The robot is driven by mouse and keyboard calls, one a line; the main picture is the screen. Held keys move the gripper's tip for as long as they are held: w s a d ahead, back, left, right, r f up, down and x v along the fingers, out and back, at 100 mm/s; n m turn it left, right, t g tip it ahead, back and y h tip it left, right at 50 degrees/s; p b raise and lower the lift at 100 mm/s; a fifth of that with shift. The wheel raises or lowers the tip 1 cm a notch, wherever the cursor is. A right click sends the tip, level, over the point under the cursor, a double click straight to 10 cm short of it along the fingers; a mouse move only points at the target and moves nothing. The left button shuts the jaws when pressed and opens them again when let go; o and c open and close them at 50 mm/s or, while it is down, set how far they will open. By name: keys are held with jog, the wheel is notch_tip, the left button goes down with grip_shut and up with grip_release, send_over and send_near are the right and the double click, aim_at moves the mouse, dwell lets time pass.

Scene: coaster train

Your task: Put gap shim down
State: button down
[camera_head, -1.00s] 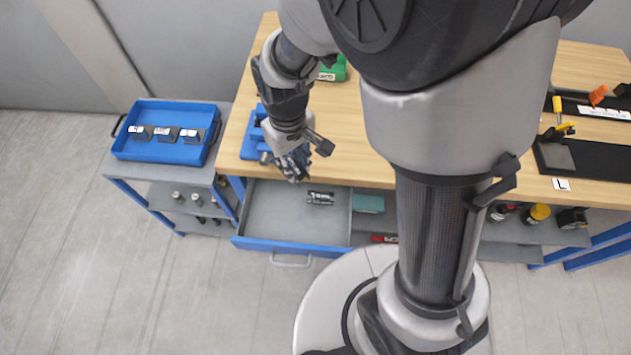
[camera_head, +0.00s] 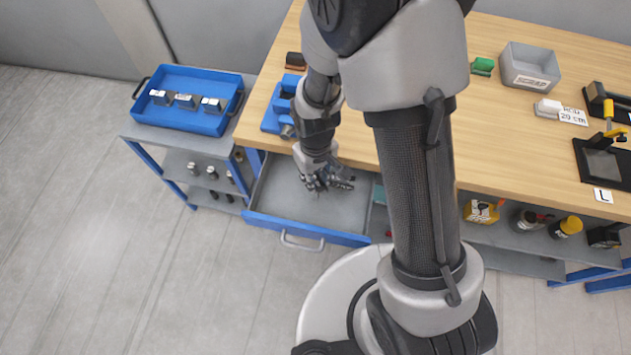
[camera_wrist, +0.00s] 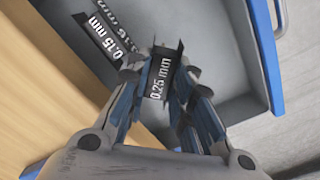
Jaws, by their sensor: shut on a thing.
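My gripper (camera_head: 314,187) is over the open grey drawer with a blue front (camera_head: 283,190). In the wrist view my gripper (camera_wrist: 160,70) is shut on a dark gap shim (camera_wrist: 159,80) with a "0.25 mm" label, its fingers on both sides of it. The drawer floor (camera_wrist: 220,65) is behind the held shim; I cannot tell if the shim touches it. Two other dark shims (camera_wrist: 98,34) with white labels, one reading "0.15 mm", lie beside it to the upper left. In the head view the held shim is hidden by the fingers.
The wooden bench top (camera_head: 500,130) is above the drawer, with a blue fixture (camera_head: 280,107) near its left end. A blue tray (camera_head: 210,121) with several labelled blocks stands on a cart at left.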

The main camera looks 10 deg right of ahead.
aim_at(316, 179)
jog(key=shift+f, duration=1.15)
jog(key=shift+b, duration=0.3)
jog(key=shift+f, duration=0.2)
jog(key=c, duration=1.7)
grip_release()
jog(key=shift+r, duration=0.15)
notch_tip(316, 179, up, 12)
jog(key=p, duration=0.4)
jog(key=shift+r+p, duration=0.2)
jog(key=shift+p, duration=0.15)
